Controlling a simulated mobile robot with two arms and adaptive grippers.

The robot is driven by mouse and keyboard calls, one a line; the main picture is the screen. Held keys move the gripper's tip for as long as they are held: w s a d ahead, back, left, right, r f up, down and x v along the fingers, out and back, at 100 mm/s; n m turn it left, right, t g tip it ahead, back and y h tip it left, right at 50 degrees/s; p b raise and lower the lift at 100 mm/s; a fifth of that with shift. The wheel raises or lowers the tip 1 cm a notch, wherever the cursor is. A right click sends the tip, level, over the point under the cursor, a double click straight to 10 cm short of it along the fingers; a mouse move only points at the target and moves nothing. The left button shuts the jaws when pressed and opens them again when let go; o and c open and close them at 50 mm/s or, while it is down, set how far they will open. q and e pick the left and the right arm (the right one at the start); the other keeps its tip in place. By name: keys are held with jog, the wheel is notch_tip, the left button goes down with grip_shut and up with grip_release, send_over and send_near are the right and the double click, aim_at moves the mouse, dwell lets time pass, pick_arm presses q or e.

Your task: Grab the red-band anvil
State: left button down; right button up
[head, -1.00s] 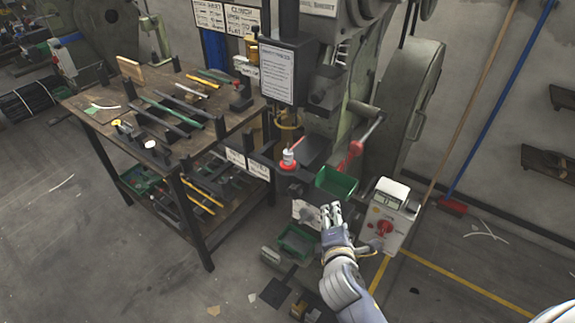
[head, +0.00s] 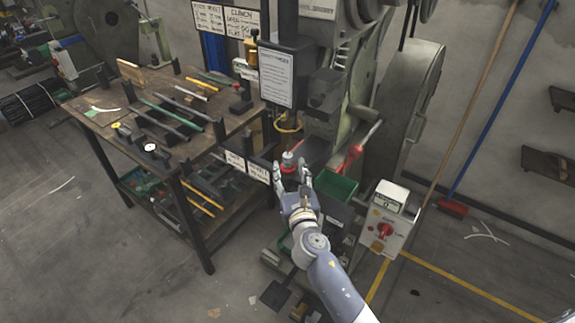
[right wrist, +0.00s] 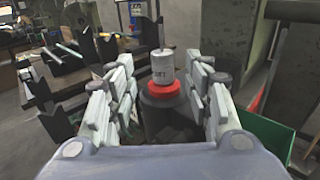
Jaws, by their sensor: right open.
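The red-band anvil (right wrist: 163,76) is a pale grey cylinder with faint lettering above a red ring. It stands upright on a dark round base (right wrist: 168,115) at the press. In the head view the anvil (head: 288,160) shows between the fingertips of my right gripper (head: 292,178). In the right wrist view the right gripper (right wrist: 163,95) is open, with a finger on each side of the anvil and base. I cannot tell whether either finger touches it. The left gripper is not in view.
A green bin (head: 338,187) is just right of the gripper. A control box (head: 388,222) with a red knob stands farther right. A wooden table (head: 100,118) with tools is at left. A hanging placard (head: 277,78) is above the anvil.

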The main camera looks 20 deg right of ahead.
aim_at(289, 161)
jog(key=shift+w+d+r, duration=0.15)
jog(key=shift+w, duration=0.4)
jog(key=w, duration=0.4)
jog(key=shift+w+d, duration=0.25)
jog(key=shift+d, duration=0.1)
jog(key=shift+r, duration=0.1)
grip_shut()
